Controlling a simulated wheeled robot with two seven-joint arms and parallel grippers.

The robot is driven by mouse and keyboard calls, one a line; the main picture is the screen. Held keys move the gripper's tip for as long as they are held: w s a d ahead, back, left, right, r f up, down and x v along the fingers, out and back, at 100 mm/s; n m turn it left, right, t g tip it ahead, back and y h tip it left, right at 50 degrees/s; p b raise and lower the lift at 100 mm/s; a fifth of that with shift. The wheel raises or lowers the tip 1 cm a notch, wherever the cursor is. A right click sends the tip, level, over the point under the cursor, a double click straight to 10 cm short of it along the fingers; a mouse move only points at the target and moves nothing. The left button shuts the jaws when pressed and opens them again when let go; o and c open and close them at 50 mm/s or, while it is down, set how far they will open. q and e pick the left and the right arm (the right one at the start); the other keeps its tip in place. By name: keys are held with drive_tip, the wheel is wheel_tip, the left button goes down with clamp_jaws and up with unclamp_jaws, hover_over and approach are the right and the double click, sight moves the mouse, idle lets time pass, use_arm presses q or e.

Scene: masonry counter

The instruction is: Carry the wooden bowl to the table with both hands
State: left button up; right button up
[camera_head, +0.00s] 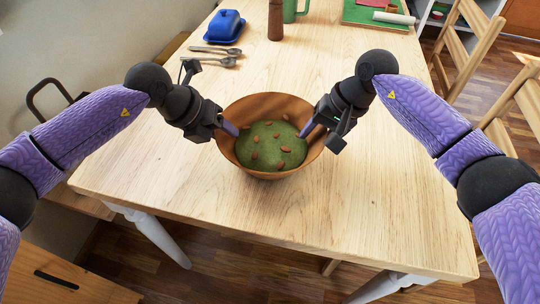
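The wooden bowl (240,165) is upright at the middle of the wooden table (360,200). Whether it rests on the top or hangs just above it I cannot tell. It holds a green filling (271,146) dotted with several brown almond-like pieces. My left gripper (226,128) is at the bowl's left rim, with a purple finger just inside the rim. My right gripper (311,128) is at the right rim, also with a purple finger inside. The outer fingers are hidden, so I cannot see whether either gripper is closed on the rim.
Spoons (218,56), a blue butter dish (225,26), a brown mill (275,20) and a green mug (291,9) stand towards the back. A green board (365,16) lies back right. Wooden chairs (465,55) stand at right. The table's front and right are clear.

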drive_tip(key=shift+d+r, duration=0.1)
drive_tip(key=shift+r, duration=0.25)
use_arm(q)
drive_tip(key=v, duration=1.2)
use_arm(e)
drive_tip(key=v, duration=1.1)
use_arm(q)
drive_tip(key=shift+w, duration=0.1)
use_arm(e)
drive_tip(key=shift+r, duration=0.1)
use_arm(q)
drive_tip(key=a, duration=0.4)
drive_tip(key=shift+s, duration=0.35)
use_arm(e)
drive_tip(key=shift+r, duration=0.3)
